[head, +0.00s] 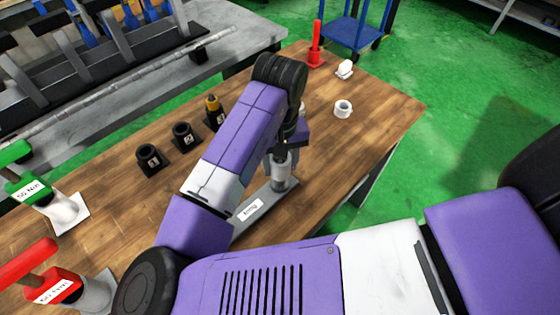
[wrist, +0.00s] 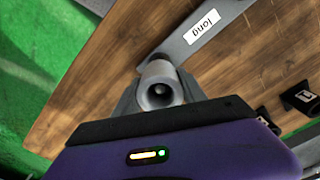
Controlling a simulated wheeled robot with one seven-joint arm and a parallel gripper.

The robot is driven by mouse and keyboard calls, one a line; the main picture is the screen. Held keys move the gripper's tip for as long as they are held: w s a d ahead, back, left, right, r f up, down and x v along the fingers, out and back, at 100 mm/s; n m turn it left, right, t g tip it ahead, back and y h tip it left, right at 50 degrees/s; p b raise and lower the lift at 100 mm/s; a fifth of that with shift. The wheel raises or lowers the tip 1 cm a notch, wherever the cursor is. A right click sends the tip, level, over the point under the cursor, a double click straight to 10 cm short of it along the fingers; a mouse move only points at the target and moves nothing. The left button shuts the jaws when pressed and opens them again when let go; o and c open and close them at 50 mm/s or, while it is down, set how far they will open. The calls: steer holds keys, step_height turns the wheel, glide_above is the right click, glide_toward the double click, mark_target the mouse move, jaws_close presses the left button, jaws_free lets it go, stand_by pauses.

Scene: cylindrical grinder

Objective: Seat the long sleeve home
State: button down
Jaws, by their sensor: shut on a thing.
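My gripper (head: 283,155) is shut on the sleeve from above. In the wrist view the sleeve (wrist: 160,85) sits between the grey fingers, its dark bore facing the camera. The plate's label (wrist: 202,27) lies beyond it. Whether a post is inside the sleeve, and whether its lower end rests fully on the plate, I cannot tell.
On the wooden table (head: 385,115), a white ring (head: 343,109), a white piece (head: 345,69) and a red upright (head: 315,48) stand beyond my gripper. Numbered black holders (head: 150,160) stand left. Green-topped (head: 40,190) and red-topped (head: 45,275) tools labelled in Nm stand nearer.

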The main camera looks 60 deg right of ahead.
mark_target(280, 174)
steer(key=shift+f+b, duration=1.5)
steer(key=shift+f, duration=0.85)
steer(key=c, duration=0.6)
jaws_free()
steer(key=shift+r, duration=0.1)
step_height(280, 174, up, 8)
steer(key=shift+f, duration=0.15)
steer(key=shift+d, duration=0.1)
